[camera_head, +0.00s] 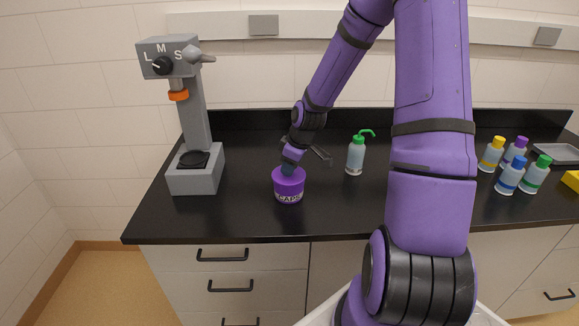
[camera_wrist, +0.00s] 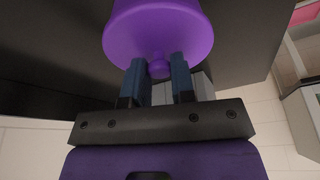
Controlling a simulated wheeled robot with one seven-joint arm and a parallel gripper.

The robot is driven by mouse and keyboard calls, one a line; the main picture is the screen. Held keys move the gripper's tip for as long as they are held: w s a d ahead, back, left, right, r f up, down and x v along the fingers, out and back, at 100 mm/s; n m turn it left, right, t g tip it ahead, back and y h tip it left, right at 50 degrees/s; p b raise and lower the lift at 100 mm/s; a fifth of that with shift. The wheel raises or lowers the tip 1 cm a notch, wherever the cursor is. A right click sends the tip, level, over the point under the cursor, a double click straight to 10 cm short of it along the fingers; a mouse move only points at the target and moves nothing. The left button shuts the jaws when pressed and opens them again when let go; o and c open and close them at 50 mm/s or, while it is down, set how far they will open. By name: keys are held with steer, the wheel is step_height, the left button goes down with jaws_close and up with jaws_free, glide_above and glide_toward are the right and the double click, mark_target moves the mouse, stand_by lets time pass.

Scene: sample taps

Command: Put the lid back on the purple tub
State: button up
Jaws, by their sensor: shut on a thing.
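The purple tub (camera_head: 289,195), labelled CAPS, stands upright on the black bench in front of my arm. My gripper (camera_head: 289,169) points down at its top. In the wrist view my gripper (camera_wrist: 158,70) has its two blue fingers on either side of the small knob of the purple lid (camera_wrist: 130,40), shut on it. The lid is at the tub's mouth, with the tub's purple body (camera_wrist: 155,6) beyond it. I see no gap between lid and tub, but cannot tell whether the lid is fully seated. The fingers partly hide the lid in the head view.
A grey tap stand (camera_head: 195,130) with an L-M-S dial stands to the left. A green-topped wash bottle (camera_head: 355,156) stands right of the tub. Several capped bottles (camera_head: 511,177) and a grey tray (camera_head: 556,153) are at the right. The bench between stand and tub is clear.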

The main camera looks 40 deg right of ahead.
steer(key=o, duration=1.5)
steer(key=shift+c, duration=0.2)
steer(key=shift+r, duration=0.15)
steer(key=shift+r, duration=3.4)
steer(key=shift+c, duration=0.4)
jaws_close()
steer(key=shift+f, duration=2.75)
